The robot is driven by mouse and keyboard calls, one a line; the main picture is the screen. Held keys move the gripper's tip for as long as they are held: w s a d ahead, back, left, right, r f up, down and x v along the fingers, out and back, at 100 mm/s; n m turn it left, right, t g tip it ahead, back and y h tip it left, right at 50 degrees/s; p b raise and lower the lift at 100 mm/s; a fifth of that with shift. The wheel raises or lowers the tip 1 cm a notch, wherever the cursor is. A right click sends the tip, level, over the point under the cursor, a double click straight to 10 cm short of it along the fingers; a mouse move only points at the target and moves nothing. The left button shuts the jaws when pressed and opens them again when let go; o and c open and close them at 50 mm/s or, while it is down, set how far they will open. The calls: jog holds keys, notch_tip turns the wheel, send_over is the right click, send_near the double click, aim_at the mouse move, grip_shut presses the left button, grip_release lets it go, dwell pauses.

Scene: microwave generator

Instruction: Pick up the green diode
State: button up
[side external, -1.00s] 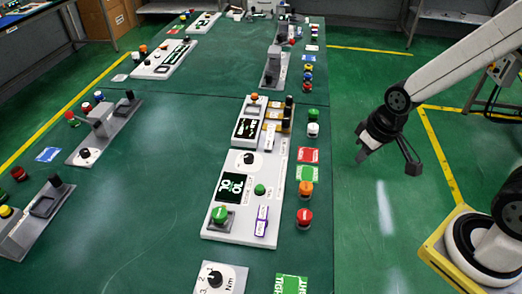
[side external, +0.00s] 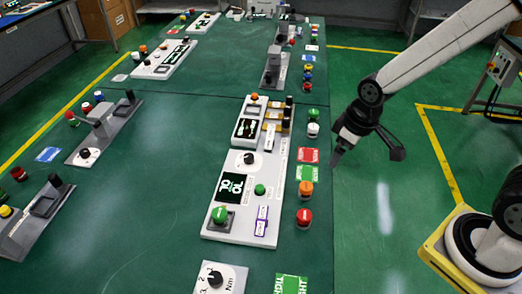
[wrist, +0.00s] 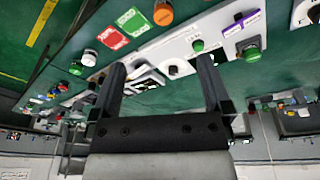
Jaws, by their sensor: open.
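A small green dome (side external: 260,189), which looks like the green diode, sits on the white panel (side external: 232,231) beside the dark screen. It also shows in the wrist view (wrist: 198,46), above and right of the gap between my fingers. A larger green button (side external: 219,214) stands on a grey block at the panel's near left; it shows in the wrist view (wrist: 251,54). Another green button (side external: 314,115) stands near the table's right edge. My gripper (side external: 338,157) is open and empty, just beyond the table's right edge, apart from the panel. Both fingers (wrist: 160,70) show in the wrist view.
Orange (side external: 306,188) and red (side external: 304,216) buttons stand between the panel and the table edge, near red (side external: 308,155) and green (side external: 305,173) labels. A black knob (side external: 249,159) and tall black posts stand on the panel.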

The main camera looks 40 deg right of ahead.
jog(key=w+a+f+n, duration=0.1)
jog(key=w+a+n, duration=0.5)
jog(key=n+g, duration=0.2)
jog(key=n, duration=1.3)
send_over(220, 212)
jog(key=f, duration=0.7)
jog(key=shift+w+d+f, duration=0.1)
jog(key=shift+d+f, duration=0.15)
jog(key=shift+f, duration=0.15)
jog(key=shift+a+f+n, duration=0.15)
jog(key=shift+a+n, duration=0.2)
jog(key=shift+n, duration=0.15)
jog(key=shift+f, duration=1.3)
jog(key=shift+f, duration=0.15)
jog(key=shift+f, duration=2.45)
